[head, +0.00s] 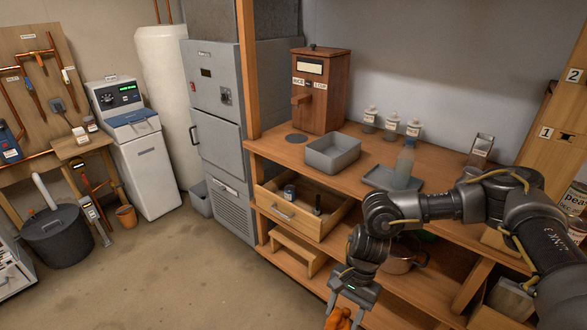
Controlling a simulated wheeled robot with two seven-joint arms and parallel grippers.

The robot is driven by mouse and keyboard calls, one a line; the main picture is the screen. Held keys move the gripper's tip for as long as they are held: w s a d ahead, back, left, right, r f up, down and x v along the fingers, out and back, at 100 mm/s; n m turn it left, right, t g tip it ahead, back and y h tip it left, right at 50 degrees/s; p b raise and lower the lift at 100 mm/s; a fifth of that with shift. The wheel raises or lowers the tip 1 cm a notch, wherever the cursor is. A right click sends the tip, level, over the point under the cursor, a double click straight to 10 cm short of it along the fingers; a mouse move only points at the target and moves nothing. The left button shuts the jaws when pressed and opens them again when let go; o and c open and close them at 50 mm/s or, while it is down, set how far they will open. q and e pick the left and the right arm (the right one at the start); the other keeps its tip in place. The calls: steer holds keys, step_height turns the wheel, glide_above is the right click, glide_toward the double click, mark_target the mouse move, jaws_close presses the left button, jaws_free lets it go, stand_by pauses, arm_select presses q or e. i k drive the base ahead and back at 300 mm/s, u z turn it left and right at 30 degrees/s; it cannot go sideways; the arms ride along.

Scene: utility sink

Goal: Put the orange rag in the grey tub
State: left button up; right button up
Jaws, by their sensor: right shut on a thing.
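The orange rag (338,320) is at the bottom edge of the head view, partly cut off by the frame. My right gripper (345,308) reaches down in front of the shelf unit and is shut on the rag. A grey tub (333,166), rectangular and open at the top, stands on the wooden counter, above and well apart from the gripper. The part of its inside that shows looks empty. My left gripper is not in view.
An open drawer (286,212) juts out below the tub. A grey tray (378,178) with a clear bottle (405,165) sits right of the tub. A wooden dispenser (322,95) stands behind it. My right arm crosses in front of the shelves.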

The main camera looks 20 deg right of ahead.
mark_target(331, 155)
steer(key=i, duration=0.9)
